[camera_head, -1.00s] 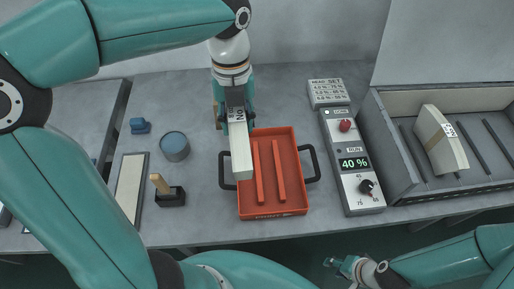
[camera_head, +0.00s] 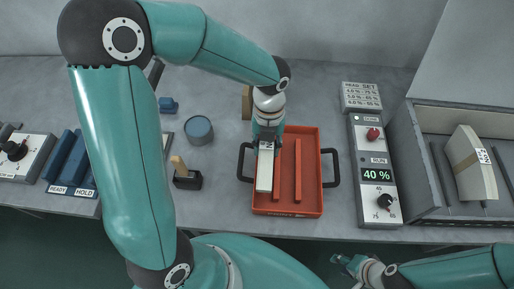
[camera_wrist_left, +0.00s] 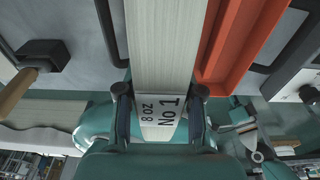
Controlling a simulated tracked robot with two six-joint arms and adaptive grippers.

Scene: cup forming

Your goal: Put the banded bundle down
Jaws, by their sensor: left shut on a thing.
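My left gripper (camera_head: 267,138) is shut on a long pale bundle (camera_head: 265,172) at its labelled end. The bundle lies lengthwise over the left part of the orange-red tray (camera_head: 287,211). I cannot tell whether it touches the tray floor. In the left wrist view the gripper (camera_wrist_left: 160,108) has its fingers on both sides of the bundle (camera_wrist_left: 165,45), by a label reading "8 oz No 1". The tray (camera_wrist_left: 228,60) shows to its right.
The tray has two raised ribs and black side handles. A control panel (camera_head: 376,175) reading 40 % stands to its right. A grey bin (camera_head: 430,200) holds another banded bundle (camera_head: 470,162). A blue-grey cup (camera_head: 199,128) and a wooden-handled tool (camera_head: 186,176) stand to the left.

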